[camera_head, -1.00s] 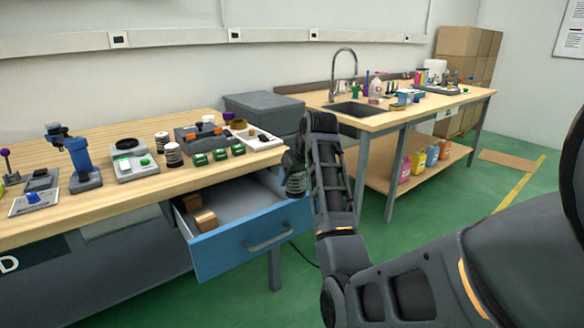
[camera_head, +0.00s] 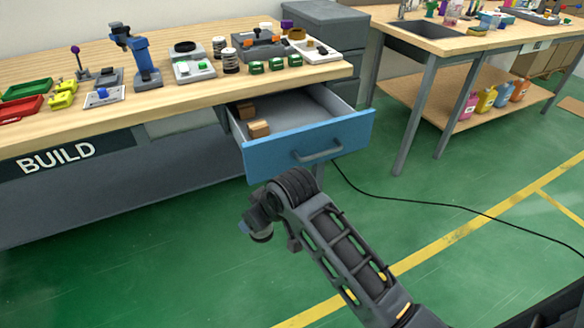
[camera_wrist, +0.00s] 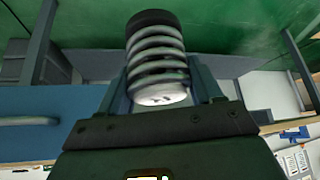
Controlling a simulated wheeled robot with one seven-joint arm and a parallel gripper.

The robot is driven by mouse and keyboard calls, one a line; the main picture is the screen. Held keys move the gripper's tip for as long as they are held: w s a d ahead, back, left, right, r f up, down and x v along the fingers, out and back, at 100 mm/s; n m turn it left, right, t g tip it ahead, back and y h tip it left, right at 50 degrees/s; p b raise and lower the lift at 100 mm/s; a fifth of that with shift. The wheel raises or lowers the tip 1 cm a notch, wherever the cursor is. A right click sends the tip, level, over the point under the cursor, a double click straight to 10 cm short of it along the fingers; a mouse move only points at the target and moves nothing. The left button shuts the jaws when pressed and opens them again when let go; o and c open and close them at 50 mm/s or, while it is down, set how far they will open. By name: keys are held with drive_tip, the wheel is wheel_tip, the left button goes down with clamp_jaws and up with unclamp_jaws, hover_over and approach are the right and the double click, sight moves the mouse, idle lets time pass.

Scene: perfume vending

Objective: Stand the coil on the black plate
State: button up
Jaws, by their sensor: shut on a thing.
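The coil (camera_wrist: 157,52) is a pale grey spring with a black cap at one end and a whitish disc at the other. My gripper (camera_wrist: 160,84) is shut on it, with a finger on each side. In the head view my gripper (camera_head: 256,226) hangs over the floor in front of the open drawer, away from the bench top; the coil shows only partly there. Two similar coils stand on the bench, one (camera_head: 219,46) behind the other (camera_head: 230,62). I cannot tell for sure which dark item on the bench is the black plate.
The blue drawer (camera_head: 345,138) stands open with wooden blocks (camera_head: 258,128) inside. The wooden bench (camera_head: 190,94) holds a blue press (camera_head: 138,55), red and green trays, and several green parts. A black cable (camera_head: 420,201) lies on the green floor.

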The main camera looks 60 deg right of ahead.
drive_tip(key=w+a+f+n+y, duration=0.1)
drive_tip(key=a+f, duration=0.5)
drive_tip(key=a, duration=0.6)
drive_tip(key=shift+w+a+n, duration=0.15)
drive_tip(key=shift+w+n, duration=0.15)
drive_tip(key=shift+n, duration=0.2)
drive_tip(key=shift+s, duration=0.1)
